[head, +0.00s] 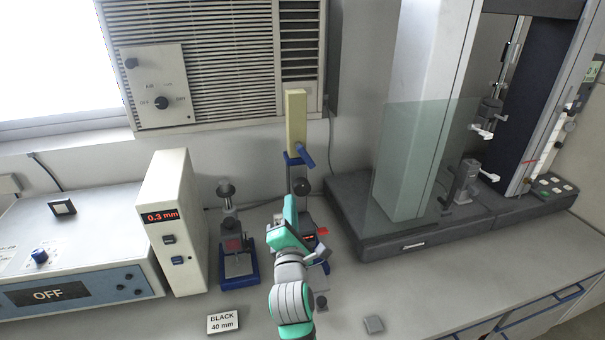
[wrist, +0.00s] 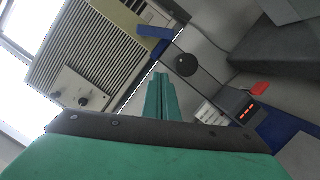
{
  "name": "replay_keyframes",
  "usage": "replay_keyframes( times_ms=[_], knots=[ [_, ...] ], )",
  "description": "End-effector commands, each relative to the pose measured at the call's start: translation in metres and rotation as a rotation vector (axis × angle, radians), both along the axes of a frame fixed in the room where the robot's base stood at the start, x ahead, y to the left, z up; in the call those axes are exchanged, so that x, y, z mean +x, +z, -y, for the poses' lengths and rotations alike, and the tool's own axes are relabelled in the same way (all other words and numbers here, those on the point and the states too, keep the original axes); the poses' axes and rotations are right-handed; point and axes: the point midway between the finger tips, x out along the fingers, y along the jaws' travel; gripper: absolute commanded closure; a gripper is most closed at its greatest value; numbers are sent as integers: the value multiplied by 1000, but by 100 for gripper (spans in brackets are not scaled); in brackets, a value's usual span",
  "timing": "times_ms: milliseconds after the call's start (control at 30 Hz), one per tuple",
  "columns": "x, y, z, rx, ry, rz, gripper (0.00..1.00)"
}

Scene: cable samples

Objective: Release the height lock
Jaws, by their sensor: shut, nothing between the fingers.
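A gauge stand with a pale yellow head (head: 296,118) stands behind my gripper. A blue lever (head: 307,158) sticks out below the head; it also shows in the wrist view (wrist: 155,32). A round black knob (head: 301,187) sits on the post below the lever; it also shows in the wrist view (wrist: 185,65). No label shows which of these is the height lock. My teal gripper (head: 290,203) is shut and empty in front of the post, just left of and below the knob. Its fingertips (wrist: 160,78) appear apart from knob and lever. My arm hides part of the stand's base.
The stand's red-lit display (wrist: 246,110) and a red tab (wrist: 259,88) sit low by the base. A smaller blue-based stand (head: 238,268) and a white 0.3 mm box (head: 172,222) are left. A large testing machine (head: 450,215) is right. Front-right counter is mostly clear.

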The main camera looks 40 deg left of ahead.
Motion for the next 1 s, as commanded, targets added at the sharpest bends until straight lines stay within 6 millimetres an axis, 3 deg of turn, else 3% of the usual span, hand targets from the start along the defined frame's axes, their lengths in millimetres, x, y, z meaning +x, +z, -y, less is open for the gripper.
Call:
replay_keyframes(
  times_ms=[467, 1000],
  knots=[
    [5, 1, -5, -5, 1, 3, 100],
    [77, 13, -60, -5, 1, 4, 100]
  ],
)
